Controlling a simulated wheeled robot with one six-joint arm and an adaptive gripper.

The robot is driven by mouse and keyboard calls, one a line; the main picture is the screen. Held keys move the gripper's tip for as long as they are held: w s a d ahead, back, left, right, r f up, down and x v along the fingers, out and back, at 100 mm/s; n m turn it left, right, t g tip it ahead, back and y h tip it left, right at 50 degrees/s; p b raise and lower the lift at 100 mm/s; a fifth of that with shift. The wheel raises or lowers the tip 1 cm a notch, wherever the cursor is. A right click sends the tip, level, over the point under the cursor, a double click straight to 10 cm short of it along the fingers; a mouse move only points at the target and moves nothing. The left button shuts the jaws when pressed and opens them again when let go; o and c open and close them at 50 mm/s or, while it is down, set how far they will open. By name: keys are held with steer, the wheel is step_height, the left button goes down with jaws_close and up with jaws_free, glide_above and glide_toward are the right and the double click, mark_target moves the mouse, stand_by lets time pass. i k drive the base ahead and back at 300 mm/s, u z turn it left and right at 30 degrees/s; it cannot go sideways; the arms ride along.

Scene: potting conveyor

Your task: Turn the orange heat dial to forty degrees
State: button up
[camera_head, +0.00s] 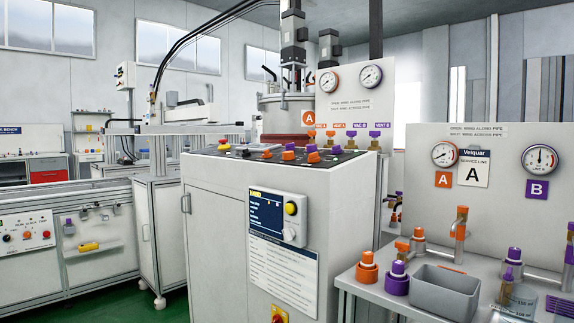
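A dark control panel (240,152) lies on top of the white cabinet (216,205) in the middle. Several orange knobs (288,155) and purple knobs (335,149) stand on it. They are small, and I cannot tell which one is the heat dial or read any degree marks. A screen box (265,210) on the cabinet front has a yellow button (291,208) and a pale round knob (289,233); its text is too small to read. My gripper is not in view.
Gauges (445,154) sit on the board behind. A conveyor frame (80,190) stands at the left, with green floor (185,292) before it.

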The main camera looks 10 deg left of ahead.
mark_target(287, 155)
steer(key=u, duration=0.5)
steer(key=i, duration=0.85)
steer(key=u, duration=0.1)
